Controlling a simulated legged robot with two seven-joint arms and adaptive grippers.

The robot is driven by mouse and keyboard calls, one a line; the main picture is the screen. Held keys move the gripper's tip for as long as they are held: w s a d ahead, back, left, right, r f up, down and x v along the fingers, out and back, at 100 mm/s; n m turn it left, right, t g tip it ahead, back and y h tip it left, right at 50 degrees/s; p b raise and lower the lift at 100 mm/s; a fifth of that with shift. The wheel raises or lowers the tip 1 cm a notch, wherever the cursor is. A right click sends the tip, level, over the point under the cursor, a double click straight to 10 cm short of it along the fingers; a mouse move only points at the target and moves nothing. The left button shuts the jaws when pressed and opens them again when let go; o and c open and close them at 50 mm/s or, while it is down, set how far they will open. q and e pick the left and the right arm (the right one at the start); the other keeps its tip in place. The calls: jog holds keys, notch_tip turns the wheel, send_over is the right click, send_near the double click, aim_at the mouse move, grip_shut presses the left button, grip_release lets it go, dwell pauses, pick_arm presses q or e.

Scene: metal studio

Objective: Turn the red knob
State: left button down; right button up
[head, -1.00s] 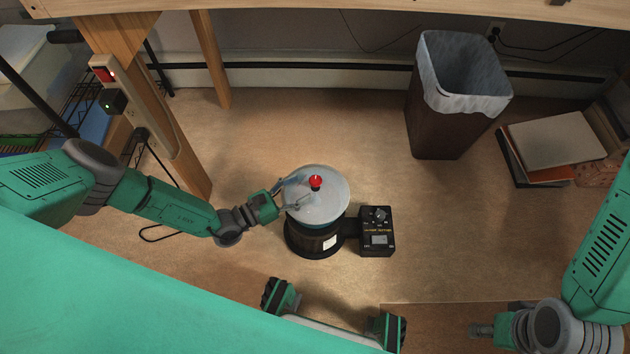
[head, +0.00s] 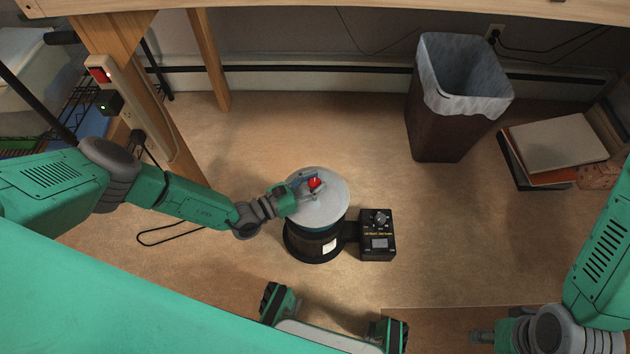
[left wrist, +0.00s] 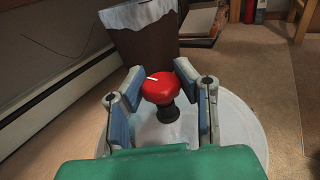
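The red knob (head: 314,183) stands on top of a round white-topped device with a dark base (head: 316,240). In the left wrist view the red knob (left wrist: 160,87) has a white mark pointing to the left and a black stem below it. My left gripper (head: 308,183) is at the knob. Its two fingers (left wrist: 162,98) are open, one on each side of the knob, with a visible gap on the right; contact on the left is hard to tell. My right gripper (head: 480,335) is low at the right, away from the device; its fingers are too small to judge.
A black control box (head: 378,235) with a dial and small screen joins the device's right side. A lined trash bin (head: 437,125) and stacked books (head: 556,145) stand behind to the right. A wooden table leg (head: 140,100) is at the left. The floor behind the device is clear.

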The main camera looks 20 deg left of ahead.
pick_arm(q)
jog(key=m+g+h+b, duration=0.1)
jog(key=g+h+b, duration=0.1)
jog(key=shift+w+f+m+b, duration=0.1)
jog(key=shift+f+m+b, duration=0.1)
jog(key=shift+m+b, duration=0.2)
jog(key=shift+r+m+g+h, duration=0.1)
jog(key=shift+m+g+h, duration=0.2)
jog(key=shift+g, duration=0.1)
jog(key=c, duration=1.1)
grip_release()
jog(key=shift+c, duration=0.2)
jog(key=v, duration=1.2)
